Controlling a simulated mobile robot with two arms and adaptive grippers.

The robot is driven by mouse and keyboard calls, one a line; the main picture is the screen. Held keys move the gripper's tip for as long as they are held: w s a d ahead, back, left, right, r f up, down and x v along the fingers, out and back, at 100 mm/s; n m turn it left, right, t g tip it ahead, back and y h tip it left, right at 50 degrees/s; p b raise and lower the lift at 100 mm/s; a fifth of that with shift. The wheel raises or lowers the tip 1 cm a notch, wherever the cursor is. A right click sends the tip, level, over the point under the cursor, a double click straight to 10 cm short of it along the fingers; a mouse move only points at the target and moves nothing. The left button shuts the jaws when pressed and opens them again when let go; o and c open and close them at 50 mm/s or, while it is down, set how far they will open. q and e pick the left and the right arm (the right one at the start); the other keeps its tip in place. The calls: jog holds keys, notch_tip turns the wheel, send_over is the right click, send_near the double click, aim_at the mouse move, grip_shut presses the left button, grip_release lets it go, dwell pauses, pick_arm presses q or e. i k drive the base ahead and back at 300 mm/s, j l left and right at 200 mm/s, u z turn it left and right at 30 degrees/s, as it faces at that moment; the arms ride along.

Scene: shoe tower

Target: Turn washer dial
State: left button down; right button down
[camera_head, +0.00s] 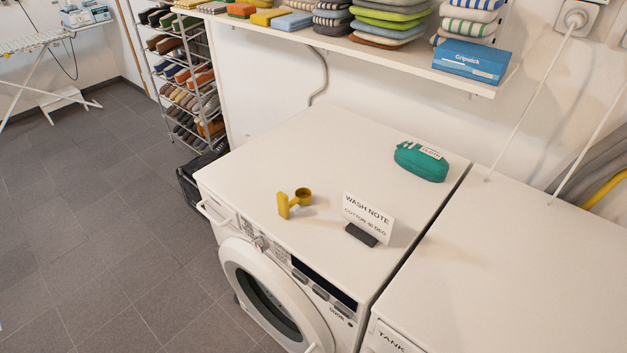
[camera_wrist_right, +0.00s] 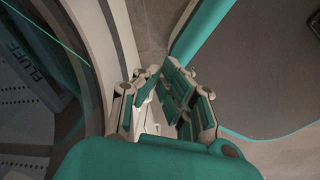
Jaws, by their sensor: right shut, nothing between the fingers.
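The white washer (camera_head: 300,165) stands in the middle of the head view, seen from above and in front. Its round dial (camera_head: 260,242) is on the front panel, above the round door (camera_head: 275,300); its setting is too small to read. A card (camera_head: 369,216) on the washer's top reads "WASH NOTE" and "COTTON 40 DEG". Neither gripper shows in the head view. My right gripper (camera_wrist_right: 160,78) shows in the right wrist view, shut and empty. The dial cannot be made out there.
On the washer's top are a yellow holder (camera_head: 293,203) and a green pouch (camera_head: 421,161). A second machine (camera_head: 520,255) marked "TANK" adjoins it on the right. A loaded shelf (camera_head: 440,72) hangs behind. A shoe rack (camera_head: 187,80) stands behind left. The floor (camera_head: 95,220) at left is clear.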

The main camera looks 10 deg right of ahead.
aim_at(261, 244)
jog(key=k+j+z, duration=0.15)
jog(key=j+z, duration=0.25)
jog(key=k+j+z, duration=0.2)
jog(key=z, duration=0.15)
jog(key=j, duration=0.15)
